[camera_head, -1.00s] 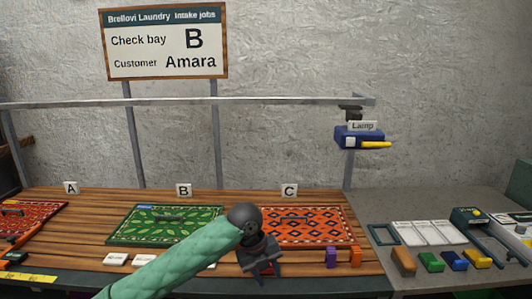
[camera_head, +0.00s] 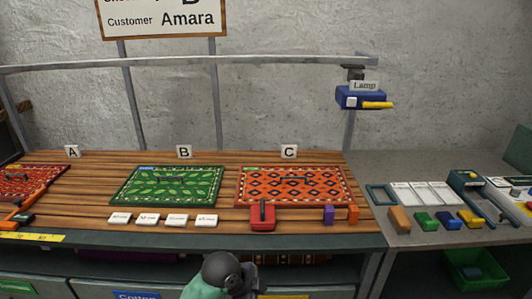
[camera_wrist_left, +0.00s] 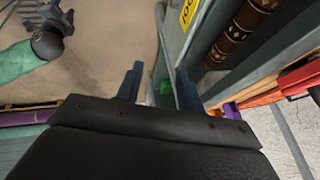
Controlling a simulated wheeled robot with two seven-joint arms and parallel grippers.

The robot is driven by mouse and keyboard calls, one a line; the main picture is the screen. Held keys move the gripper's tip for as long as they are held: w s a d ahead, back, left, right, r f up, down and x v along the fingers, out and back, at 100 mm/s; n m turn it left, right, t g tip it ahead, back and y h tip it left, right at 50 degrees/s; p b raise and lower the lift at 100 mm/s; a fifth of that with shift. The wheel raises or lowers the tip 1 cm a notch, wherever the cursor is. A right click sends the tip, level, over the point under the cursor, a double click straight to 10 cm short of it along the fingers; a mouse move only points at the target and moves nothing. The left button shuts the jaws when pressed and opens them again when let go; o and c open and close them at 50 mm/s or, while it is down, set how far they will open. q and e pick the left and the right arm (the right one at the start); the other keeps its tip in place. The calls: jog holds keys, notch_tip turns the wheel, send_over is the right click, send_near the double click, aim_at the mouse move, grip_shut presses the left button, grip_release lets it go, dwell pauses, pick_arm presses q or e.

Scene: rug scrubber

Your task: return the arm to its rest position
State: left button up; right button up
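My left arm (camera_head: 205,288) shows only in part at the bottom edge of the head view: a green sleeve and a dark wrist joint, below the bench's front edge. Its gripper is mostly cut off there. In the left wrist view my left gripper (camera_wrist_left: 159,74) has its two fingers apart with nothing between them. My other arm (camera_wrist_left: 25,62), green with a dark joint, shows at the upper left of that view, and its gripper (camera_wrist_left: 62,15) is partly cut off. The right arm is not in the head view.
A red block with a black handle (camera_head: 262,219) stands before the orange rug (camera_head: 295,191) at C. The green rug (camera_head: 168,190) lies at B, with white cards (camera_head: 176,220) before it. The grey side table (camera_head: 400,168) holds coloured blocks. Beneath the wooden bench top (camera_head: 90,195) are drawers.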

pick_arm(q)
jog(key=s+a+f+n+y, duration=0.2)
jog(key=s+a+f+n, duration=0.3)
jog(key=s+a+n, duration=0.5)
jog(key=s+a+f+n+y, duration=0.3)
jog(key=s+a+f+n, duration=0.3)
jog(key=s+a, duration=0.45)
jog(key=s+d+f, duration=0.1)
jog(key=f, duration=1)
jog(key=s+d+f+g, duration=0.1)
jog(key=s+d+f, duration=0.1)
jog(key=f, duration=1)
jog(key=s+d+f+n, duration=0.1)
jog(key=s+f, duration=0.1)
jog(key=f, duration=0.9)
jog(key=shift+s+d+f+g, duration=0.25)
jog(key=shift+d+f+g, duration=0.05)
jog(key=shift+d, duration=0.05)
